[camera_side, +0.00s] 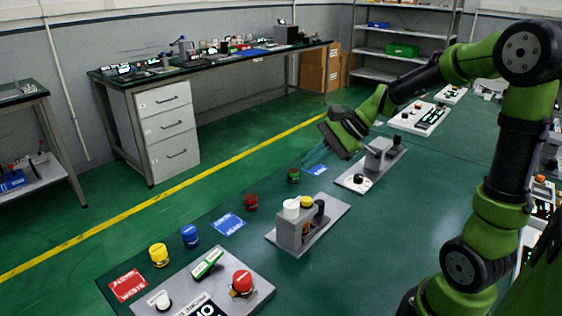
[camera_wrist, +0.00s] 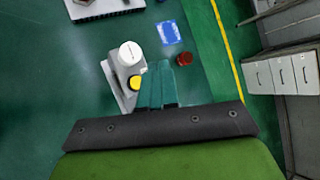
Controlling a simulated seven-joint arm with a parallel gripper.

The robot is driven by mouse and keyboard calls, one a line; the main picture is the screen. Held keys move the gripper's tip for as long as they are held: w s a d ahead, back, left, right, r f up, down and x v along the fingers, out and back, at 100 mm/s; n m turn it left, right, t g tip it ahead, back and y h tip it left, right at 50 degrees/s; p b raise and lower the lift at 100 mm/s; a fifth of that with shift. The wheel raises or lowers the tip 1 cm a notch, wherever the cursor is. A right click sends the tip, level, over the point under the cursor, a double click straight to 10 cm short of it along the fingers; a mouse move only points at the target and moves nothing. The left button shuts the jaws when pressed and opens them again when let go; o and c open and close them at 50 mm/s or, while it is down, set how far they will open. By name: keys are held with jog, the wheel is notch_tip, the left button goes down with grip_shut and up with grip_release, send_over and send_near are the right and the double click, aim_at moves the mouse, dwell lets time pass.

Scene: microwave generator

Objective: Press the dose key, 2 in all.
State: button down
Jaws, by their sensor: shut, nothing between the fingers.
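I cannot tell which control is the dose key; no label is readable. A grey stand (camera_side: 290,237) on the table carries a white cap (camera_side: 291,208) and a yellow button (camera_side: 307,202). The wrist view shows the white cap (camera_wrist: 130,53) and yellow button (camera_wrist: 135,83) just left of my fingers. A front panel (camera_side: 255,283) has a red mushroom button (camera_side: 242,281), a white knob (camera_side: 163,301) and a green rocker (camera_side: 207,264). My gripper (camera_side: 312,162) is shut and empty, raised above the table behind the grey stand. Its teal fingers (camera_wrist: 156,82) touch nothing visible.
A dark red jar (camera_side: 251,202), blue card (camera_side: 229,223) and green jar (camera_side: 293,175) line the table's left edge. Blue and yellow jars (camera_side: 190,236) (camera_side: 159,255) stand near the front panel. Another grey device (camera_side: 378,160) is behind the stand.

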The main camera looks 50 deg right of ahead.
jog(key=shift+f, duration=3.45)
jog(key=shift+f, duration=0.4)
jog(key=shift+f, duration=0.55)
jog(key=shift+r, duration=1)
jog(key=shift+r, duration=0.1)
jog(key=shift+r, duration=2.4)
